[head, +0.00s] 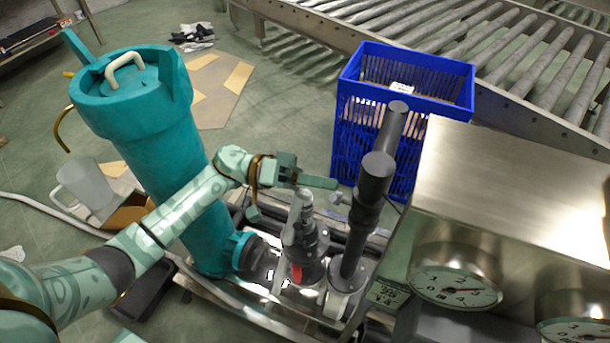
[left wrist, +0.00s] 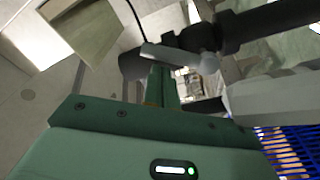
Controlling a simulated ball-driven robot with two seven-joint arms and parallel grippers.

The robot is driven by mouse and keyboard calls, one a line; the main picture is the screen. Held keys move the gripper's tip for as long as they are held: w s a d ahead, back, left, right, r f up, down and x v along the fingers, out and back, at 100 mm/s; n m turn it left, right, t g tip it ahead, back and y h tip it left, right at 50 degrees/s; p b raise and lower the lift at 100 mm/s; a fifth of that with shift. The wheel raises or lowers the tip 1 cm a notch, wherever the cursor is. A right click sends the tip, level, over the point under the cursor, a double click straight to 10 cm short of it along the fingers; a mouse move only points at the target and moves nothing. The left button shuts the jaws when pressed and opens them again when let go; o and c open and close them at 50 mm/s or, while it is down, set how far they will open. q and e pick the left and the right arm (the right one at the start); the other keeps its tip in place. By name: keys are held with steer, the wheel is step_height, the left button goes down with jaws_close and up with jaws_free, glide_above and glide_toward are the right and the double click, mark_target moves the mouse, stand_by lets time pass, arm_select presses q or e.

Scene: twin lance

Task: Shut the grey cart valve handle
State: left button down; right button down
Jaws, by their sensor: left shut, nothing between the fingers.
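The cart valve (head: 303,240) is a grey fitting low on the cart, between the teal cylinder and the dark upright pipe. Its light grey handle (head: 300,205) stands up from the top, close below my left gripper (head: 320,181). My left gripper is shut and empty, its fingers pointing right toward the dark pipe. In the left wrist view the shut green fingers (left wrist: 163,88) are close to a grey bar with a round end (left wrist: 180,56), likely the valve handle. I cannot tell whether they touch. My right gripper is not in view.
The teal cylinder (head: 150,130) stands at left and a dark upright pipe (head: 362,215) just right of the valve. A metal box with gauges (head: 510,190) fills the right. A blue crate (head: 345,120) and a roller conveyor (head: 440,40) are behind. A red part (head: 297,272) shows low on the valve.

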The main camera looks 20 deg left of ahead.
arm_select(q)
steer(key=shift+d+r, duration=0.1)
steer(key=shift+d, duration=0.4)
